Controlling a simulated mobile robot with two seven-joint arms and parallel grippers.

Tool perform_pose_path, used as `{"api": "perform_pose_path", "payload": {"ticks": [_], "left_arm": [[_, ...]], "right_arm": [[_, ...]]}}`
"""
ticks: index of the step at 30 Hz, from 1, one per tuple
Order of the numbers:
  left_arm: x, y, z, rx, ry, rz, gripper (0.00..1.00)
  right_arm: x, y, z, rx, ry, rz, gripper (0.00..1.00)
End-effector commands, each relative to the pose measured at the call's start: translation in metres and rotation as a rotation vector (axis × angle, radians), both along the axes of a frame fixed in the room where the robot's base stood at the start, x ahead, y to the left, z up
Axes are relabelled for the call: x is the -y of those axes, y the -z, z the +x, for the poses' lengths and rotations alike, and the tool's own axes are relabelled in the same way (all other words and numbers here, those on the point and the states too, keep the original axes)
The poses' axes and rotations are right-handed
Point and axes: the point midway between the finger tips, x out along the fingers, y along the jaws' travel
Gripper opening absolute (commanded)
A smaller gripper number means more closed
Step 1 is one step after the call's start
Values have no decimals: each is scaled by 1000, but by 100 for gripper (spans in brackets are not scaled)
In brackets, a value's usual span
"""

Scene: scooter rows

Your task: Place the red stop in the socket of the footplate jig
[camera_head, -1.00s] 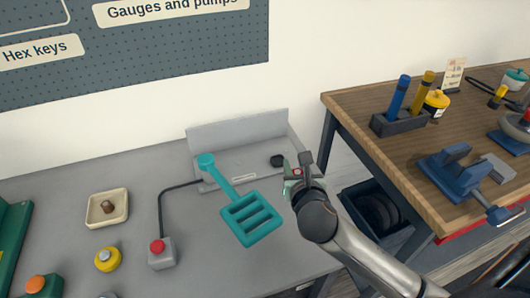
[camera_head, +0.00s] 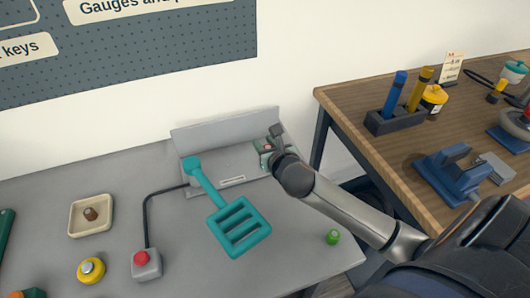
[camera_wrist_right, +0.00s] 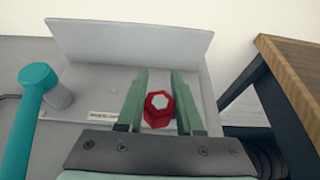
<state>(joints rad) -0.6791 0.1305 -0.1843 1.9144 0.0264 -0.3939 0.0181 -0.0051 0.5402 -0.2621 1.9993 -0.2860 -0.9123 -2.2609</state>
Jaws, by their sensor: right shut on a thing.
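The red stop (camera_wrist_right: 158,108) is a red hexagonal piece with a pale top. It sits between the two green fingers of my right gripper (camera_head: 266,151), which is shut on it. The footplate jig (camera_head: 222,167) is a grey plate with an upright back wall and a small label. My right gripper is over the jig's right end, close to the back wall. The socket is hidden behind the gripper, and I cannot tell whether the stop touches the jig. A teal slotted piece with a long arm (camera_head: 239,226) lies across the jig's front left. My left gripper is not in view.
A red button box (camera_head: 146,264) with a cable, a cream tray (camera_head: 91,215) and a yellow round button (camera_head: 91,270) are at left. A small green piece (camera_head: 332,237) lies near the bench's right edge. A wooden workbench (camera_head: 355,130) stands at right.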

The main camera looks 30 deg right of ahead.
Motion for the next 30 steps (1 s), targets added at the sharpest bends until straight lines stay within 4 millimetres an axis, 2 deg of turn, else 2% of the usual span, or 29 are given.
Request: {"api": "perform_pose_path", "payload": {"ticks": [1,6,12,17,23,30], "left_arm": [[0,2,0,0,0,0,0],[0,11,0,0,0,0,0],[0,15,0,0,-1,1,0],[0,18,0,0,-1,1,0],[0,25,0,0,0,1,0],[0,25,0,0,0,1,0]], "right_arm": [[8,6,11,1,4,-1,0],[24,38,32,-1,3,2,0],[34,58,47,1,1,0,0],[38,66,53,1,0,1,0],[39,95,54,-1,1,2,0],[39,97,54,1,0,-1,0]]}}
